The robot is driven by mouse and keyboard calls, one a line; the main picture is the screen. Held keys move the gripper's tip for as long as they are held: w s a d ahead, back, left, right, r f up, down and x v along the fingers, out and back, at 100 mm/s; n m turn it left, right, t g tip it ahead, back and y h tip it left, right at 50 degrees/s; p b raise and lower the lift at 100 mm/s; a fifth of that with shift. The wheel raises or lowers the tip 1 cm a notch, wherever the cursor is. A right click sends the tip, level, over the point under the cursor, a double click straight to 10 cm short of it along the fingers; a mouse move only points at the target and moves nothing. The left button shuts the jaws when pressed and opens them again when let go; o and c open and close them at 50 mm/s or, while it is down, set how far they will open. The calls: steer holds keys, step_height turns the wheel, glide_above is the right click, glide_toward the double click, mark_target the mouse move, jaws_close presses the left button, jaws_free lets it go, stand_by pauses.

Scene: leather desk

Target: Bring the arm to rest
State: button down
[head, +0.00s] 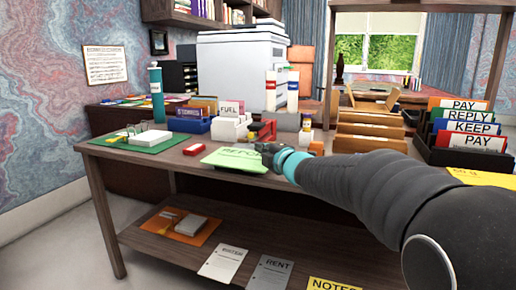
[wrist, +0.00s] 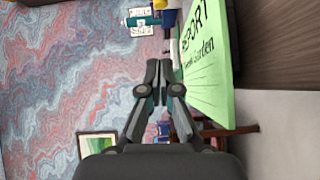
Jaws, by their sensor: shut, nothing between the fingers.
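My gripper (head: 268,151) is at the end of my dark arm, which reaches in from the right over the front part of the desk (head: 130,158). In the wrist view its fingers (wrist: 159,68) are together with nothing between them. A green sheet marked REPORT (head: 236,160) lies at the desk's front edge, just left of the gripper. The sheet also shows large in the wrist view (wrist: 206,70), right of the fingertips. I cannot tell whether the gripper touches it.
Beside the gripper stand a red stapler-like object (head: 267,130), wooden file dividers (head: 370,132) and a black sorter with labelled folders (head: 466,133). A teal bottle (head: 156,95) stands at the left near a green mat (head: 117,142). A lower shelf (head: 165,252) holds papers.

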steer(key=s+d+f+m+g+h, duration=0.25)
steer(key=s+d+m+h, duration=0.65)
steer(key=s+d+m, duration=0.65)
steer(key=s+d+f+m+g, duration=0.1)
steer(key=s+f+m+g, duration=0.1)
steer(key=s, duration=0.7)
steer(key=s+d+f+m+g+p, duration=0.1)
steer(key=s+d+f+m+g, duration=0.1)
steer(key=s+f, duration=0.5)
steer(key=s+d+f+m+g, duration=0.2)
steer(key=s+f+m, duration=0.2)
steer(key=s, duration=0.6)
steer(key=shift+s+d+f+m+g+h, duration=0.2)
steer(key=shift+s+f+m+g+h, duration=0.15)
steer(key=shift+f, duration=0.3)
